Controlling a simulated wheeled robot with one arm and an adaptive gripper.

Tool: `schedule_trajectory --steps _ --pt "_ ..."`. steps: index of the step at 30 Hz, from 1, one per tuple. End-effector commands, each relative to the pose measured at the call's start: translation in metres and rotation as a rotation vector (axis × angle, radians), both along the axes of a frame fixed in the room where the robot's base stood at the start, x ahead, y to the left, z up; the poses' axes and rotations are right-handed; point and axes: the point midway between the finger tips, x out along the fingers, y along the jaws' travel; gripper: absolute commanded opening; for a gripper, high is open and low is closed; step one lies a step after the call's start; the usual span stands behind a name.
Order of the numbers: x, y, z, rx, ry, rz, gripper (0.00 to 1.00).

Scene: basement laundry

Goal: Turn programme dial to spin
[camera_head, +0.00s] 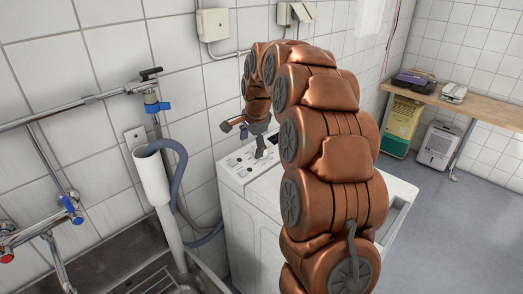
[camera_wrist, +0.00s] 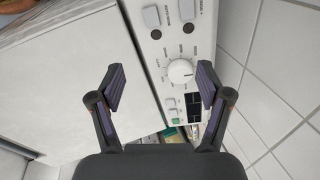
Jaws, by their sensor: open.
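The programme dial (camera_wrist: 181,71) is a round white knob with marks around it on the white control panel (camera_wrist: 172,50) in the wrist view. My gripper (camera_wrist: 161,88) is open, with one dark finger on each side of the picture and the dial between and slightly beyond the tips, nearer the right finger. The fingers appear apart from the dial. In the head view my gripper (camera_head: 243,134) hangs over the panel at the back of the white washing machine (camera_head: 254,228). The dial's setting is too small to read.
Left of the machine are a sink (camera_head: 160,275), a white standpipe (camera_head: 152,178) with a grey hose, and wall taps (camera_head: 68,208). The tiled wall is close behind the panel.

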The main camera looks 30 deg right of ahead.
Motion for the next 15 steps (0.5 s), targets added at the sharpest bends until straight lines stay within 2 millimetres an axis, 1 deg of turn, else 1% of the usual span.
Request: schedule_trajectory --steps 1,3,6,10,15 --pt "0.01 -0.015 -0.005 0.005 -0.011 -0.054 0.77" --pt "0.02 -0.032 -0.009 0.013 -0.028 -0.124 0.77" --pt "0.032 -0.052 -0.012 0.019 -0.051 -0.202 0.77" --pt "0.039 -0.066 -0.015 0.026 -0.065 -0.262 0.77" --pt "0.043 -0.072 -0.018 0.029 -0.071 -0.283 0.77"
